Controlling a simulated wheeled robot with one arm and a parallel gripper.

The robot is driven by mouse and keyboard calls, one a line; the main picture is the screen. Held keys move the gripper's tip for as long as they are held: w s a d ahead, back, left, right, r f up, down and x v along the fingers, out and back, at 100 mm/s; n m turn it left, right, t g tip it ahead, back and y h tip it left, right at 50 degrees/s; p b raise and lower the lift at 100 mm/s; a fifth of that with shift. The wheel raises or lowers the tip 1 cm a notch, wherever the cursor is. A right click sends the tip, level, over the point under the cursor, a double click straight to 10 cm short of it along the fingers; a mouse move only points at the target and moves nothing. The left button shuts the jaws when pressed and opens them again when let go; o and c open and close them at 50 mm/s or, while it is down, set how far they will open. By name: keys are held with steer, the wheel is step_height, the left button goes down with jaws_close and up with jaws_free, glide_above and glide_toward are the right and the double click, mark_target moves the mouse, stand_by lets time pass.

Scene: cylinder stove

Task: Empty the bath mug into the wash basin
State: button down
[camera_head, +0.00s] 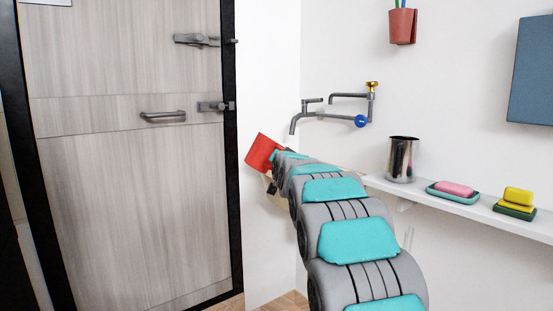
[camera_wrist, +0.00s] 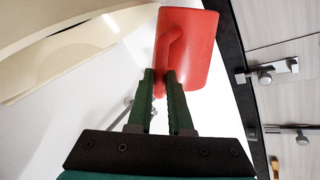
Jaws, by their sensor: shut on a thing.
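The bath mug is red (camera_head: 262,152) and shows tilted at the far end of my arm in the head view. In the wrist view the mug (camera_wrist: 197,50) fills the upper middle, with its handle towards me. My gripper (camera_wrist: 160,76) is shut on the handle, its two dark green fingers on either side of it. The wash basin is cream (camera_wrist: 60,38) and curves across the upper left of the wrist view, apart from the mug. In the head view my arm hides most of the basin. The mug's inside is not visible.
Wall taps (camera_head: 330,108) are above the basin area. A white shelf (camera_head: 470,208) at right holds a steel tumbler (camera_head: 402,160), a pink soap (camera_head: 455,188) and a yellow soap (camera_head: 518,196) on dishes. A grey wooden door (camera_head: 130,190) stands at left.

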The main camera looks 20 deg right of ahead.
steer(key=shift+d+f+m+y, duration=0.55)
steer(key=shift+m+y, duration=0.2)
steer(key=shift+m, duration=1.75)
steer(key=shift+d+f+m+y, duration=0.5)
steer(key=shift+d+m+y, duration=0.15)
steer(key=shift+m, duration=1.85)
steer(key=shift+d+f+m+y, duration=0.5)
steer(key=shift+m+y, duration=0.3)
steer(key=shift+m, duration=1.7)
